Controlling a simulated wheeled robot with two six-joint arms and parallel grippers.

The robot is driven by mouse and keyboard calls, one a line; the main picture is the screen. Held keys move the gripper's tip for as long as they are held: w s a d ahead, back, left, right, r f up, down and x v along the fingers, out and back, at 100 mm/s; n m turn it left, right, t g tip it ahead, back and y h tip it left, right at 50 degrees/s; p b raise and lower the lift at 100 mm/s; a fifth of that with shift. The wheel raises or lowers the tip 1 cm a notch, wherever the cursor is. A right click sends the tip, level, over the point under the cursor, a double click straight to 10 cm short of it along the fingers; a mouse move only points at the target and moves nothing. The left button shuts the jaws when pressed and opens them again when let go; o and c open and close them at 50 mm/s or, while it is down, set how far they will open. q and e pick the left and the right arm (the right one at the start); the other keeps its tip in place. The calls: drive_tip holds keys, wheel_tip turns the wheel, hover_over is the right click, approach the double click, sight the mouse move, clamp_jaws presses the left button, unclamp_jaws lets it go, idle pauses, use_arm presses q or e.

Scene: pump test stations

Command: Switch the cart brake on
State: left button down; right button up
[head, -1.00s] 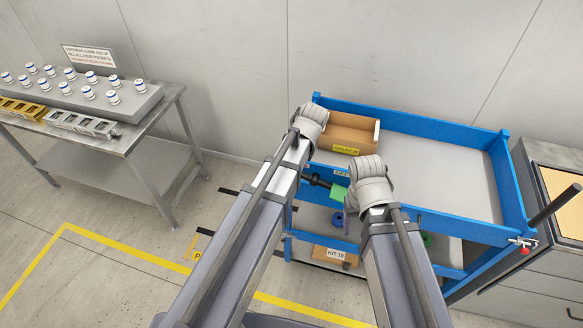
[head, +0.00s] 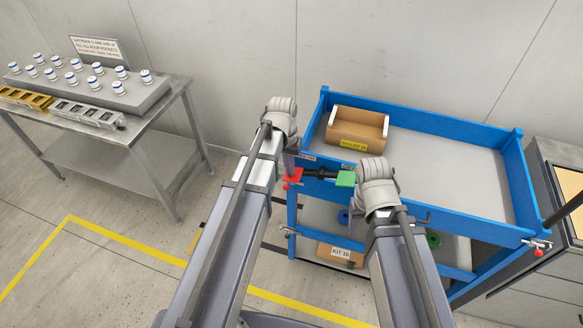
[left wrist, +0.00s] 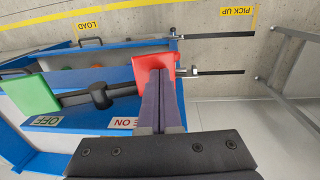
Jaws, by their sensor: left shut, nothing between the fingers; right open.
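The cart brake is a black bar on the blue cart's near left end, with a red pad (head: 292,176) at its left and a green pad (head: 346,178) at its right. In the left wrist view the red pad (left wrist: 140,70) is right at my fingertips, and the green pad (left wrist: 33,95) is at the left. An ON label (left wrist: 126,123) and an OFF label (left wrist: 46,120) show beside the bar. My left gripper (left wrist: 161,74) is shut and empty, over the red pad; contact is unclear.
The blue cart (head: 440,126) carries an open cardboard box (head: 357,130) on top and a KIT 10 box (head: 340,254) below. A steel table (head: 165,110) with several white vials stands at the left. A grey cabinet (head: 550,160) stands at the right. Floor between table and cart is clear.

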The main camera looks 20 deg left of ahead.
use_arm(q)
drive_tip(key=shift+s+f+b, duration=0.3)
drive_tip(key=shift+s, duration=0.05)
idle(0.4)
drive_tip(key=shift+a+r, duration=0.1)
drive_tip(key=shift+r, duration=0.05)
drive_tip(key=shift+w+a+r+p, duration=0.2)
drive_tip(key=shift+r+p, duration=0.3)
drive_tip(key=shift+p, duration=0.35)
drive_tip(key=a+r+p, duration=0.3)
drive_tip(key=r+p, duration=0.9)
drive_tip(key=shift+w+r, duration=0.15)
drive_tip(key=shift+r, duration=0.15)
drive_tip(key=shift+a, duration=0.15)
